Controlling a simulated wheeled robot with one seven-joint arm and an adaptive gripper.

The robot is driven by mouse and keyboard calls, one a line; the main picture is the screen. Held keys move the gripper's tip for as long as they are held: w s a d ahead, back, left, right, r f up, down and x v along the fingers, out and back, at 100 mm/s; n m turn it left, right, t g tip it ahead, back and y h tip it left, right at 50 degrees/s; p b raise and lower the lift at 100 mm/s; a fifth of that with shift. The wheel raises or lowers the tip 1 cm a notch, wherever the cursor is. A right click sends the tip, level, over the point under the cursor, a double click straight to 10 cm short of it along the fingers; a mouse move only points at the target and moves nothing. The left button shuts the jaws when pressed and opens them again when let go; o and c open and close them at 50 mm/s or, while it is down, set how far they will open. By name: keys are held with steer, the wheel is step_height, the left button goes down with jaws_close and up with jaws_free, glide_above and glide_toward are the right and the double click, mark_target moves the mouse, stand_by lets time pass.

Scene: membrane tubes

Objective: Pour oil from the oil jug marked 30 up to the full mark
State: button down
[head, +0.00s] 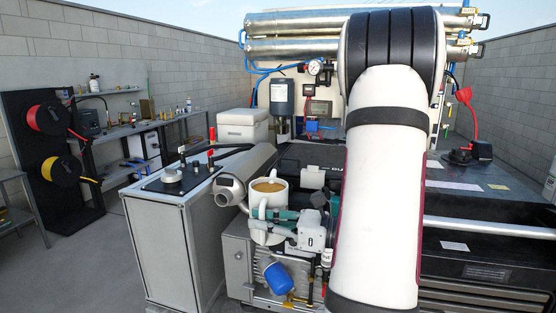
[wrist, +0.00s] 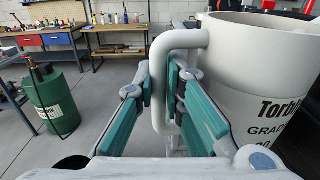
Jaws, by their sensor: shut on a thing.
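The oil jug (head: 281,198) is pale and open at the top, with brown oil visible inside in the head view. In the wrist view the jug (wrist: 235,75) fills the right side, with partly cut-off lettering reading "GRADE" and what looks like 30. My gripper (head: 272,214) has teal finger pads. In the wrist view my gripper (wrist: 172,88) is shut on the jug's handle (wrist: 158,70), one finger on each side. The jug looks about upright, held above the machine's front. No full mark or filler opening can be made out.
A blue canister (head: 277,277) sits low on the machine below the jug. A grey cabinet (head: 170,235) with levers stands to the left. A large dark machine bed (head: 480,205) is at the right. Hose reels (head: 50,118) and benches line the left wall.

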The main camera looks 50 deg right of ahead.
steer(key=shift+s+a+r+p, duration=0.2)
steer(key=shift+a+r+p, duration=0.15)
steer(key=shift+a+r, duration=0.3)
steer(key=shift+s+a+r+p, duration=0.25)
steer(key=shift+a+r+p, duration=0.15)
steer(key=shift+r, duration=0.3)
steer(key=shift+s+a+r+p, duration=0.2)
steer(key=shift+a+r+p, duration=0.15)
steer(key=shift+a+r, duration=0.3)
steer(key=shift+d, duration=0.1)
